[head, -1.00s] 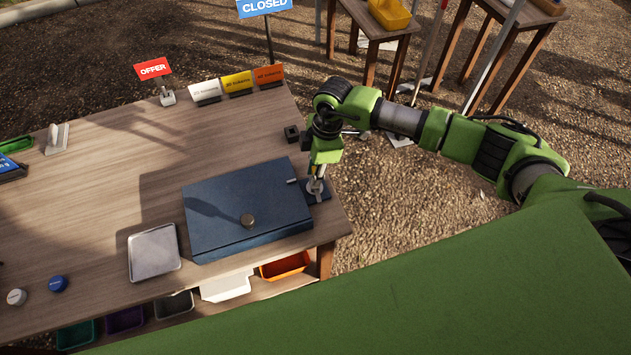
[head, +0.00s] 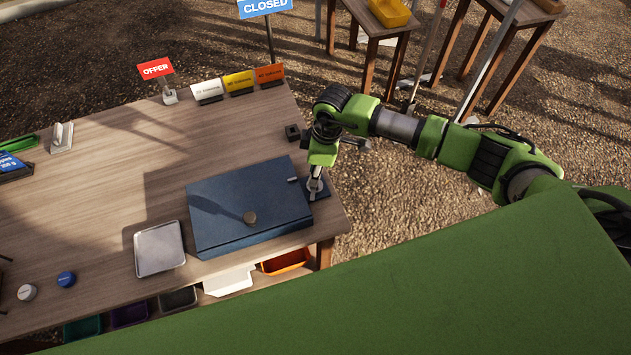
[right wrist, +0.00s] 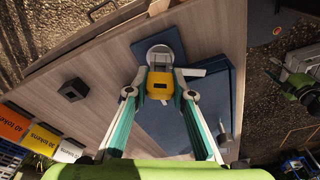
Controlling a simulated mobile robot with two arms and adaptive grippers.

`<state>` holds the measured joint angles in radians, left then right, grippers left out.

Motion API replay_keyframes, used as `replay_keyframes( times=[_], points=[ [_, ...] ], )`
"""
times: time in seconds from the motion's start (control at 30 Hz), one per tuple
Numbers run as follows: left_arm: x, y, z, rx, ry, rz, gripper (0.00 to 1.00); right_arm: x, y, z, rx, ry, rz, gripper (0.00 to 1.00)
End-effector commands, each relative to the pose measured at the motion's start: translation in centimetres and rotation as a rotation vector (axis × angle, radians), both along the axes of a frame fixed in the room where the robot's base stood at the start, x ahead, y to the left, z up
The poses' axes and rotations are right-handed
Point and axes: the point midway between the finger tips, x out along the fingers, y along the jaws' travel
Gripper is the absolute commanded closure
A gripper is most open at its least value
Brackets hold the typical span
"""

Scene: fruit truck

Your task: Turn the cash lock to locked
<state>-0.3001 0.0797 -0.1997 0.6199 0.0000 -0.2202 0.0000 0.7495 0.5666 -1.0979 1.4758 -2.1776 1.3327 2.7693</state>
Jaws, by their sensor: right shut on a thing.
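The cash box (head: 250,205) is a dark blue case with a round knob on its lid, lying shut near the table's front right corner. The cash lock's dark blue base plate (head: 322,192) sits on the table at the box's right. It also shows in the right wrist view (right wrist: 171,36), with a round metal part above a yellow block (right wrist: 160,83). My right gripper (head: 315,186) points down at the lock. In the right wrist view its fingers (right wrist: 160,91) are shut on the lock's yellow block. The lock's marking is hidden or too small to read. My left gripper is not in view.
A metal tray (head: 159,249) lies left of the box. A small black block (head: 292,132) stands behind it. Token cards (head: 239,83) and an OFFER sign (head: 156,70) line the back edge. Coloured bins (head: 286,262) sit below the front edge. The middle-left tabletop is clear.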

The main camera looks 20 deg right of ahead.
Motion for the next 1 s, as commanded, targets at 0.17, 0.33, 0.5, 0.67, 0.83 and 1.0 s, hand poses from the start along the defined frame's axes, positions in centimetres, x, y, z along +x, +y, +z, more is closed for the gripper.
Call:
replay_keyframes(
  times=[0.17, 0.33, 0.5, 0.67, 0.83, 1.0],
  points=[
    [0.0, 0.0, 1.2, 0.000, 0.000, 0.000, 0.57, -0.1, 0.1, 0.2, 0.002, 0.002, -0.096, 1.00],
    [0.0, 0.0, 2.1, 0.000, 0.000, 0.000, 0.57, -0.1, 0.1, 0.2, 0.002, 0.002, -0.189, 1.00],
    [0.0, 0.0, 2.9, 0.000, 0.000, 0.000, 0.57, 0.0, 0.1, 0.2, 0.002, 0.001, -0.265, 1.00],
    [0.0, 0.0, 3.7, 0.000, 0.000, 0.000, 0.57, 0.1, 0.1, 0.3, 0.004, -0.001, -0.284, 1.00],
    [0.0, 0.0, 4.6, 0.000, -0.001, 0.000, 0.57, 0.2, 0.2, 0.4, 0.005, -0.004, -0.306, 1.00],
    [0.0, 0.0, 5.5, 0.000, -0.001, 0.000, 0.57, 0.2, 0.2, 0.4, 0.005, -0.003, -0.329, 1.00]
  ],
)
